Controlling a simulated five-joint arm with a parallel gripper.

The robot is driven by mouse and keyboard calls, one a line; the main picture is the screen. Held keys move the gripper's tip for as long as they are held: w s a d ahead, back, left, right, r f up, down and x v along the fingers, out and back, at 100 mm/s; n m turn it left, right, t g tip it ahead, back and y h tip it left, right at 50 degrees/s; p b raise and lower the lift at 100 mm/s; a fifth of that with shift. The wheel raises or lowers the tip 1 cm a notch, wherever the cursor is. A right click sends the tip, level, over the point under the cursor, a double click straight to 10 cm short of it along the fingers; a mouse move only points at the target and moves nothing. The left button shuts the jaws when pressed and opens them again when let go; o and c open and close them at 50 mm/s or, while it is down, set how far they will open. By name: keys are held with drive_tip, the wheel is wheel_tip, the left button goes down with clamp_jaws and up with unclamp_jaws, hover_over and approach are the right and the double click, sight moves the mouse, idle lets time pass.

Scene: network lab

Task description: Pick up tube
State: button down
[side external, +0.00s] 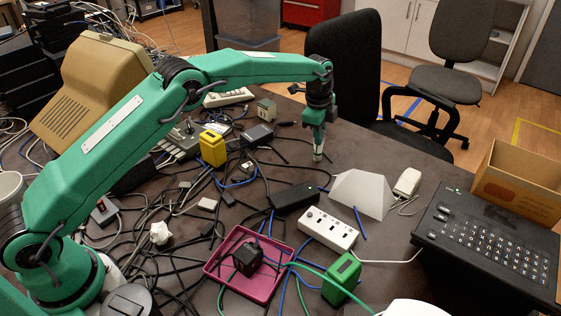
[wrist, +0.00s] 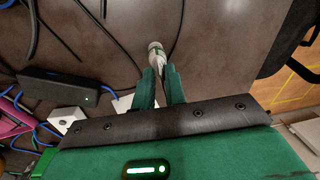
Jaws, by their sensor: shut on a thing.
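The tube (wrist: 157,57) is a slim, pale piece with a whitish rounded end. It sits between the two green fingers of my gripper (wrist: 160,82) in the wrist view. In the side external view my gripper (side external: 318,150) points down near the far edge of the table, shut on the tube (side external: 318,146), whose lower end shows below the fingers. I cannot tell whether the tube's lower end touches the table. The part of the tube between the fingers is hidden.
A white sloped block (side external: 362,193), a black power brick (side external: 293,196) and a white socket strip (side external: 328,230) lie nearer the camera. A pink tray (side external: 213,271) holds a black block. Loose cables cover the table's left and middle. A black chair (side external: 345,60) stands behind.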

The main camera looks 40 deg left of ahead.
drive_tip(key=shift+r, duration=1.6)
drive_tip(key=s+d+r, duration=0.7)
drive_tip(key=d, duration=0.1)
drive_tip(key=shift+s+d+r, duration=0.35)
drive_tip(key=shift+r, duration=0.05)
drive_tip(key=shift+a, duration=0.1)
